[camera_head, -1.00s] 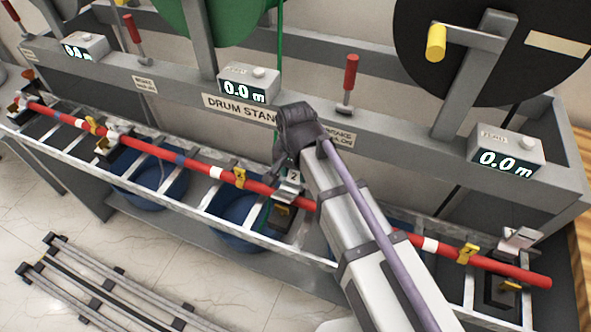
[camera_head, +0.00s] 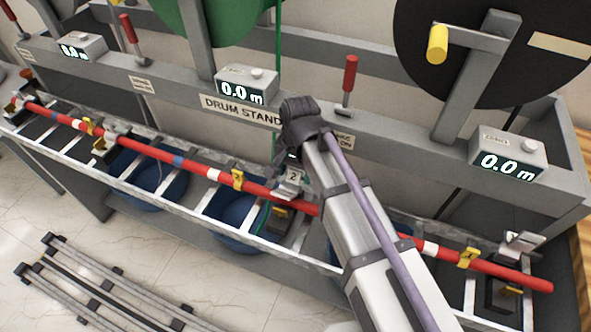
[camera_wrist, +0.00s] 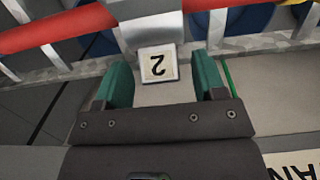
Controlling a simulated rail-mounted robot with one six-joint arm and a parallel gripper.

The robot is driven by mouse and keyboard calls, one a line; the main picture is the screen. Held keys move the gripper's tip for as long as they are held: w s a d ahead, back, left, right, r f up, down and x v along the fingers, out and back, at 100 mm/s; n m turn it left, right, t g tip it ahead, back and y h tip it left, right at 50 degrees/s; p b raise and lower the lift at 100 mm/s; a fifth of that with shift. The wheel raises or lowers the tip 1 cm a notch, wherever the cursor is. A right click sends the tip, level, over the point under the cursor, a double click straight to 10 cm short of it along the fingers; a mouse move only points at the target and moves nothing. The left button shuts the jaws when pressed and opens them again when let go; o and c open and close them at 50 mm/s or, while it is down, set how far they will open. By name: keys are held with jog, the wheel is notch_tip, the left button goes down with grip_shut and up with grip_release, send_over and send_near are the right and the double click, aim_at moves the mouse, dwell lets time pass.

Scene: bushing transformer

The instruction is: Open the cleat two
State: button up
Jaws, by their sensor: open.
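Cleat two is a grey metal clamp (camera_head: 289,190) on the red pole (camera_head: 215,175), with a white tag marked 2 (camera_head: 293,177). The tag shows upside down in the wrist view (camera_wrist: 158,65), on the end of the grey metal strap (camera_wrist: 150,28) over the pole. My gripper (camera_wrist: 162,78) is open. Its two green fingers stand on either side of the tag, with visible gaps, so it is not held. In the head view my gripper (camera_head: 285,162) is just behind the cleat, partly hidden by my wrist.
The drum stand beam (camera_head: 190,92) with digital meters (camera_head: 246,86) and red levers (camera_head: 349,82) runs behind my gripper. More cleats sit along the pole, one at the right (camera_head: 523,244). Blue buckets (camera_head: 232,212) stand below the ladder-like rack (camera_head: 200,208).

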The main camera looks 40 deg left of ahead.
notch_tip(320, 180, up, 11)
jog(key=w+p, duration=0.1)
jog(key=p, duration=0.9)
jog(key=shift+w+a+p, duration=0.15)
jog(key=shift+p, duration=0.2)
jog(key=shift+f, duration=0.15)
